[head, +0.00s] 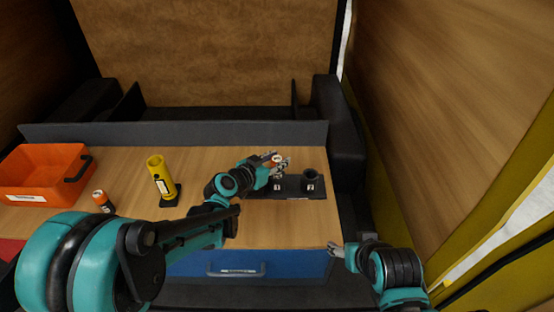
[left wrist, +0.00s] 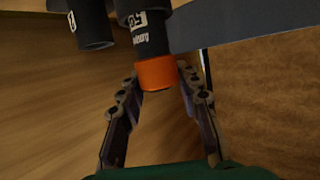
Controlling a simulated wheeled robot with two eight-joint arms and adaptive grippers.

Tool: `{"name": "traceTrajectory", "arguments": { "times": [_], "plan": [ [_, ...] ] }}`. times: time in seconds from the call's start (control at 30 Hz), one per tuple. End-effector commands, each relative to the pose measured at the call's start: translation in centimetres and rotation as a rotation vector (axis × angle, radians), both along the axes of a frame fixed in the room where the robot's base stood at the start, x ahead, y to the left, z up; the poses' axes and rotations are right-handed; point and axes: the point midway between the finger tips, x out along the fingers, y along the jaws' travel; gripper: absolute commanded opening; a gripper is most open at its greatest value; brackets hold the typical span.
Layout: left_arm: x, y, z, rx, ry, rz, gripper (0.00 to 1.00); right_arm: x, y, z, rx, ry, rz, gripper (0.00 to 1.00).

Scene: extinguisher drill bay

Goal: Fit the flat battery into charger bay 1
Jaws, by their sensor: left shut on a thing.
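My left gripper (head: 275,160) is shut on a battery with an orange end (head: 277,159), over the charger (head: 293,194) on the table. In the left wrist view the battery's orange end (left wrist: 157,73) shows between the fingertips (left wrist: 160,82). A dark, labelled cylinder (left wrist: 145,30) continues behind the orange end; I cannot tell how far the battery sits inside a bay. The charger's right cup (head: 311,176) is open and looks empty. The left bay is partly hidden by my gripper. My right gripper (head: 336,249) is away from the charger, by the table's front right edge.
Another orange-topped battery (head: 101,202) stands at the left of the table. A yellow torch-like cylinder (head: 158,174) stands beside it on a dark base. An orange bin (head: 38,170) is at the far left. A low dark wall (head: 180,132) runs along the back.

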Motion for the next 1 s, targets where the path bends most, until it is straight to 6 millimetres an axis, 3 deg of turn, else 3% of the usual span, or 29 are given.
{"name": "traceTrajectory", "arguments": {
  "times": [1.0],
  "plan": [
    [0.0,0.0,-2.5,0.0,0.0,0.0,0.0,0.0,0.0,-2.4,0.0,0.0,0.0,0.66]
  ]
}}
